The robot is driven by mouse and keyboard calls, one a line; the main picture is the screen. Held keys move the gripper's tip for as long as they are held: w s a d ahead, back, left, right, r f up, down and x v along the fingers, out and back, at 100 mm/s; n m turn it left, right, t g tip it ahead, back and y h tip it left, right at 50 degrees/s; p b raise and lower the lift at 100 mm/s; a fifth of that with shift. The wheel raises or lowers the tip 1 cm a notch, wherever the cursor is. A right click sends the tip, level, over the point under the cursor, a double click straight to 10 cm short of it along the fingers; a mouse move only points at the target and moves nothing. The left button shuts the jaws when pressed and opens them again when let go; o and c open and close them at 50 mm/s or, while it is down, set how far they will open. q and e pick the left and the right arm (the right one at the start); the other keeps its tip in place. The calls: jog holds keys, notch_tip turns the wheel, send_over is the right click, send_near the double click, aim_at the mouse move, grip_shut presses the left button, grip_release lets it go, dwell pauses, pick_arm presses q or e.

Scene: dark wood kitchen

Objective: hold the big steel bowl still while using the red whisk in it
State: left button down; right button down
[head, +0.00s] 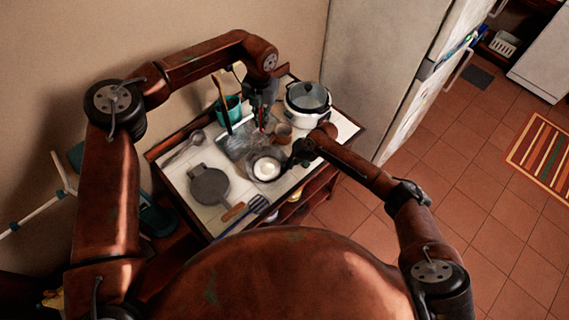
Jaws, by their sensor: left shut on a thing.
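The big steel bowl (252,174) stands near the front middle of the small counter, with something white inside it. My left gripper (263,122) is above and behind the bowl, pointing down. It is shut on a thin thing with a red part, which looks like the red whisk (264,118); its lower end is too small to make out. My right gripper (287,163) is at the bowl's right rim. Its fingers are dark and small, so I cannot tell if they are shut on the rim or only beside it.
A white cooker (307,99) stands at the back right and a brown cup (283,133) behind the bowl. A teal container (230,108) stands at the back. A round grey pan (209,186), a ladle (190,143) and a blue spatula (250,210) lie left and in front.

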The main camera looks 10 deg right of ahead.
pick_arm(q)
jog(key=s+f+t, duration=0.1)
jog(key=f, duration=0.6)
jog(key=s+a+f+t+h, duration=0.1)
jog(key=s+f, duration=0.1)
jog(key=f, duration=0.6)
jog(key=shift+s+a+t, duration=0.25)
jog(key=shift+s+t, duration=0.05)
jog(key=shift+t, duration=0.1)
dwell(0.4)
dwell(0.4)
